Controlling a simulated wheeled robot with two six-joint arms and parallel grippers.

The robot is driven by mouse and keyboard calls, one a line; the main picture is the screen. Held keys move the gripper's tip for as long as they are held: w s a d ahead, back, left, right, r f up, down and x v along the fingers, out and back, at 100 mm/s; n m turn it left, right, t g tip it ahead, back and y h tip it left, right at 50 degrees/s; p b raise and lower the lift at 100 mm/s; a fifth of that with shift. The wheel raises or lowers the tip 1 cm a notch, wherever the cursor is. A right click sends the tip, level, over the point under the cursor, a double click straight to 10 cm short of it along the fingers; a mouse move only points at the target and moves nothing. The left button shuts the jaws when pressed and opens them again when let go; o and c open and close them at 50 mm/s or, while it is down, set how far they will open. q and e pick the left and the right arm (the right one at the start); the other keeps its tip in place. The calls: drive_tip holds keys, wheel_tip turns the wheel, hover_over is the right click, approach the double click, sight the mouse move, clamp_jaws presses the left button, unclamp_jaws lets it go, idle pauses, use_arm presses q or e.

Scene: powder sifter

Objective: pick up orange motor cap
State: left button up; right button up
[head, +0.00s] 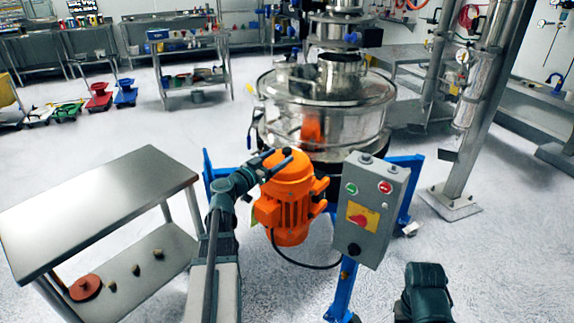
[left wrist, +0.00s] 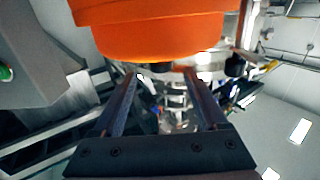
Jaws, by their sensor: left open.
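The orange motor cap (head: 294,178) is the domed top of the finned orange motor (head: 291,215) in front of the steel sifter. My left gripper (head: 278,160) reaches in from the left at the cap's upper edge and partly covers it. In the left wrist view, the orange cap (left wrist: 155,32) fills the top centre. The two fingers of my left gripper (left wrist: 161,75) are apart with nothing between them, and their tips lie close to the cap's lower edge. I cannot tell whether they touch it.
A grey control box (head: 367,210) stands just right of the motor, with blue supports around it. The steel sifter (head: 325,110) is behind. A steel table (head: 100,205) with an empty top stands at left. A black cable hangs below the motor.

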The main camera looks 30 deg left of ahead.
sight(284, 154)
use_arm(q)
drive_tip(key=shift+w+d+f+b, duration=0.15)
drive_tip(key=shift+w, duration=1.15)
drive_tip(key=shift+w+d+f+b, duration=0.15)
drive_tip(key=shift+w, duration=1.15)
clamp_jaws()
